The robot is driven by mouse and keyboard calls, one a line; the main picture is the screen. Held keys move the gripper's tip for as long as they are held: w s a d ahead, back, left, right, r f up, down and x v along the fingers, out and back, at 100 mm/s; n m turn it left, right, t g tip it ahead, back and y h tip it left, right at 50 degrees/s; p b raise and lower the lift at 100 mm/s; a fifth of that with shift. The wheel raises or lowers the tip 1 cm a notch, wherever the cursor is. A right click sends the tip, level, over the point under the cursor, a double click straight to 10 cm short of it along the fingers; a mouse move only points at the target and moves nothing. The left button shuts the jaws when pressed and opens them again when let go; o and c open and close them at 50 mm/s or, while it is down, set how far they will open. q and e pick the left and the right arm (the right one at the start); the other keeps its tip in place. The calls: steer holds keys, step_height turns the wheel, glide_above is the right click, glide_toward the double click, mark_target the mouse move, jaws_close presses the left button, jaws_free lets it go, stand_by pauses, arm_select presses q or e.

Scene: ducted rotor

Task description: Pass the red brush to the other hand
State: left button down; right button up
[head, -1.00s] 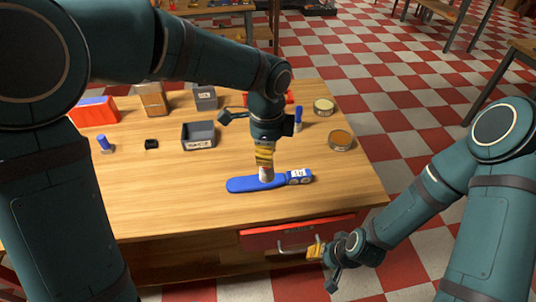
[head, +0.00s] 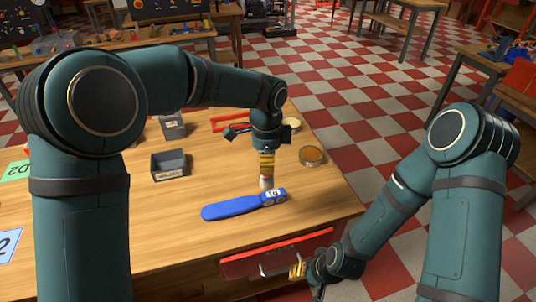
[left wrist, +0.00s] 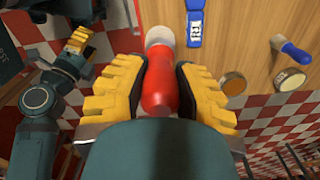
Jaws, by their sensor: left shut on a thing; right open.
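My left gripper (head: 266,165) is shut on the red brush (left wrist: 158,85). The left wrist view shows its red handle between the yellow finger pads, with the round pale head (left wrist: 160,36) pointing away from the wrist. In the head view only the pale head (head: 266,183) shows below the fingers, pointing down near the labelled end of a blue tool; I cannot tell if it touches. My right gripper (head: 297,270) is open and empty, in front of the table near the red drawer. It also shows at upper left in the left wrist view (left wrist: 78,38).
The blue tool (head: 235,208) lies on the wooden table (head: 165,230). A grey bin (head: 169,166) and round tins (head: 311,156) stand farther back. The red drawer (head: 285,252) with a handle is at the table's front. Table space left of the blue tool is clear.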

arm_select(q)
steer(key=s+a+f+m, duration=0.2)
steer(key=f+m, duration=0.6)
steer(key=m, duration=0.5)
steer(key=shift+s+a+f+m, duration=0.3)
steer(key=shift+a+f, duration=0.05)
steer(key=shift+a, duration=0.25)
